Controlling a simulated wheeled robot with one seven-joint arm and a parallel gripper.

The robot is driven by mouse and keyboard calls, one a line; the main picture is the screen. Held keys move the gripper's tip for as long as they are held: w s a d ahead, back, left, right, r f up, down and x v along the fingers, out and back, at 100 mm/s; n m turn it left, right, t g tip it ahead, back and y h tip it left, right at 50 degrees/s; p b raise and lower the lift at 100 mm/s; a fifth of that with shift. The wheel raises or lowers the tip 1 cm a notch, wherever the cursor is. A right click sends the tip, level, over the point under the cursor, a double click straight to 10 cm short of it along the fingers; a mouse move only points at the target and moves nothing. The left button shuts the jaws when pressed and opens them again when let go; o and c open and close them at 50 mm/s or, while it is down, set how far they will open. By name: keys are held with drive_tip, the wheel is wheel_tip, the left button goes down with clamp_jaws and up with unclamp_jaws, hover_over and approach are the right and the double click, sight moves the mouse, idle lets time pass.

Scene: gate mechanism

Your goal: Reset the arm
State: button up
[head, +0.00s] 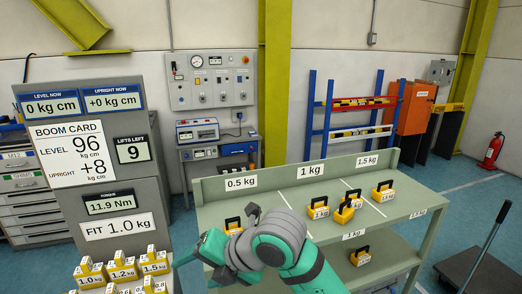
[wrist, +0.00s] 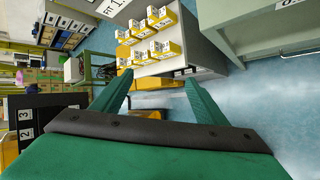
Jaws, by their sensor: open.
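My arm (head: 275,240), green and grey, is bent over the front of the green bench. My gripper (wrist: 156,82) is open and empty in the wrist view, its two green fingers apart. In the head view a green finger part (head: 190,256) reaches left, near the yellow weights (head: 122,269) marked 1.0, 1.2 and 1.5 kg. Those weights also show in the wrist view (wrist: 150,40), beyond the fingers. The grey panel (head: 90,140) reads level 0 kg cm, upright +0 kg cm, boom card level 96, upright +8, lifts left 9, and fit 1.0 kg.
The green bench (head: 215,190) has lanes marked 0.5, 1 and 1.5 kg, with several yellow weights (head: 318,208). Another yellow weight (head: 360,256) is on its lower shelf. A dark cart (head: 482,268) stands at right. Blue floor (head: 450,185) is open beyond the bench.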

drive_tip(key=w+a+m+t+y, duration=0.4)
drive_tip(key=a+m+t+y, duration=0.2)
drive_tip(key=m, duration=0.6)
drive_tip(key=s+d+f+m+t+h, duration=0.2)
drive_tip(key=s+d+f+m+h, duration=0.2)
drive_tip(key=f+m, duration=0.35)
drive_tip(key=s+d+f+m+t+h, duration=0.35)
drive_tip(key=f+m, duration=0.25)
drive_tip(key=f, duration=0.2)
drive_tip(key=s+d+f+m+t+h, duration=0.2)
drive_tip(key=s+d+f+m+h, duration=0.15)
drive_tip(key=f+m, duration=0.4)
drive_tip(key=s+d+f+h, duration=0.1)
drive_tip(key=s+d, duration=0.1)
drive_tip(key=s, duration=0.6)
drive_tip(key=s+d+f+m+g+h, duration=0.1)
drive_tip(key=s+d+f, duration=0.1)
drive_tip(key=s, duration=0.7)
drive_tip(key=s+d+f+g+h, duration=0.1)
drive_tip(key=s+d, duration=0.3)
drive_tip(key=s, duration=0.4)
drive_tip(key=shift+s+d+f+m, duration=0.15)
drive_tip(key=shift+s+f+m, duration=0.2)
drive_tip(key=shift+f+m, duration=0.1)
drive_tip(key=shift+w+d, duration=0.1)
